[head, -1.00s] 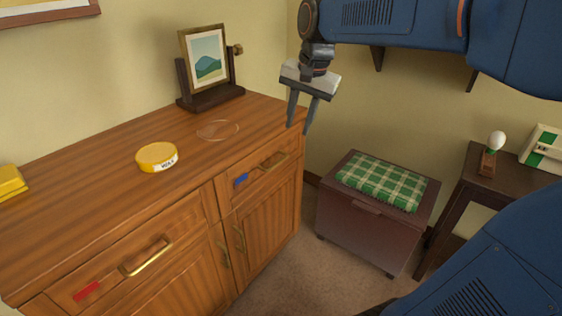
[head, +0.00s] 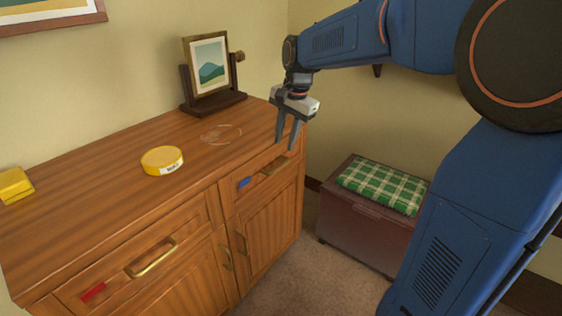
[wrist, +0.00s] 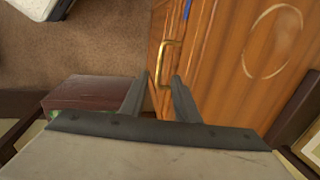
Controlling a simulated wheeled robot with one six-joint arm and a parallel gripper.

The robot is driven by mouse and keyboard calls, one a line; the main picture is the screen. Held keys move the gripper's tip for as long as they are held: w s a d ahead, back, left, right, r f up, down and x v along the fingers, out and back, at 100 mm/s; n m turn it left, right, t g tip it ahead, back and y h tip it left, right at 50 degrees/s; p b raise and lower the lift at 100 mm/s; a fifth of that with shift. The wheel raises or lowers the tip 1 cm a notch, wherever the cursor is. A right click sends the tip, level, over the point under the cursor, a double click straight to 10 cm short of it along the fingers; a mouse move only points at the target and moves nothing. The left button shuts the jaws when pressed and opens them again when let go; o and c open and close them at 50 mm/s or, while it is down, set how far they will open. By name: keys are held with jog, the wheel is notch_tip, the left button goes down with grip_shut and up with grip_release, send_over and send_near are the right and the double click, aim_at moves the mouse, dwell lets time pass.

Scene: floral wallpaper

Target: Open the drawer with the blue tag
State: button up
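The drawer with the blue tag (head: 243,182) is the upper right drawer of the wooden sideboard, and it is shut. Its brass handle (head: 273,167) shows in the head view, partly near my gripper's fingers. In the wrist view the handle (wrist: 166,62) lies ahead of the fingertips, and the blue tag (wrist: 187,10) shows at the top edge. My gripper (head: 288,143) points down above the sideboard's front right edge. In the wrist view my gripper (wrist: 160,82) has its two fingers apart with nothing between them.
A drawer with a red tag (head: 93,292) is at the left. A yellow tin (head: 162,161), a yellow block (head: 14,185) and a picture stand (head: 210,75) are on the sideboard top. A brown chest with a green checked cushion (head: 382,186) stands right of the sideboard.

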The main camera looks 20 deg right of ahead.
aim_at(280, 166)
jog(key=f, duration=0.3)
jog(key=w+f, duration=0.1)
jog(key=f, duration=0.2)
jog(key=a+f, duration=0.1)
jog(key=f, duration=0.2)
jog(key=shift+w, duration=0.2)
jog(key=shift+c, duration=0.6)
grip_shut()
